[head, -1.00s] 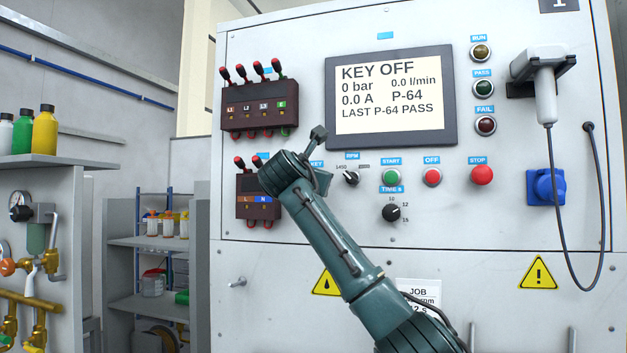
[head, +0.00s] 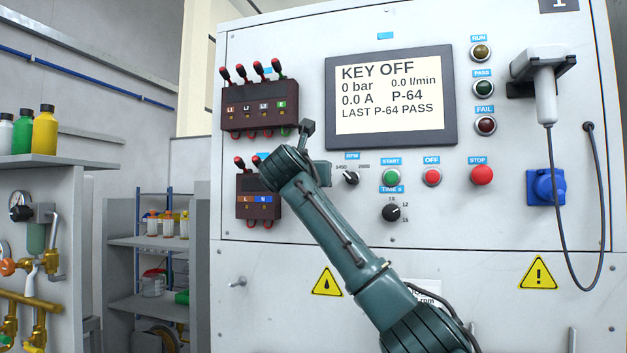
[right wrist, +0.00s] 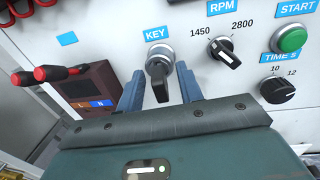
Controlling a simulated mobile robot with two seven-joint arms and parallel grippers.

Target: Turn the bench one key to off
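The bench one key (right wrist: 160,82) is a black handle in a silver collar under a blue KEY label, its handle pointing down in the right wrist view. My right gripper (right wrist: 161,74) is open, with one blue-grey finger on each side of the key; gaps show between handle and fingers. In the head view my right wrist (head: 289,171) is in front of the panel and hides the key. The display (head: 390,100) reads KEY OFF, 0 bar and LAST P-64 PASS. My left gripper is not in view.
The RPM knob (head: 351,177), TIME knob (head: 391,212), START button (head: 391,177), OFF button (head: 432,177) and STOP button (head: 481,175) are right of the key. Two terminal blocks (head: 259,108) with red-topped plugs are close by on the left.

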